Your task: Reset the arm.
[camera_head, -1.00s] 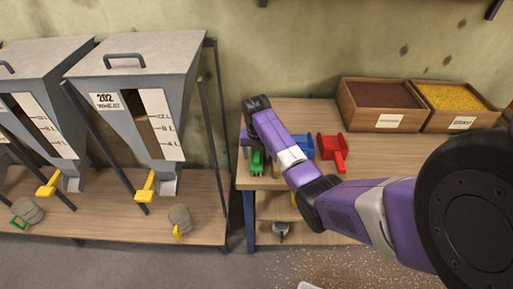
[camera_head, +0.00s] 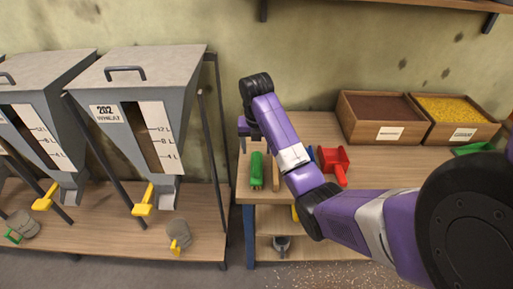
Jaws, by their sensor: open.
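My purple arm reaches from the lower right over the wooden table (camera_head: 400,174) towards its left end. My gripper (camera_head: 243,134) shows only in part at the arm's far end, above the table's left edge. It is open, and I see nothing held in it. A green-handled brush (camera_head: 257,170) lies on the table just below and to the right of it, apart from it. A red scoop (camera_head: 334,160) lies right of my forearm. A blue scoop (camera_head: 311,153) is mostly hidden behind the arm.
Two wooden bins with dark grain (camera_head: 387,103) and yellow grain (camera_head: 452,106) stand at the back right. A green scoop (camera_head: 472,148) lies near them. Grey hoppers (camera_head: 150,85) stand on the left bench (camera_head: 110,222). A shelf (camera_head: 440,3) hangs above.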

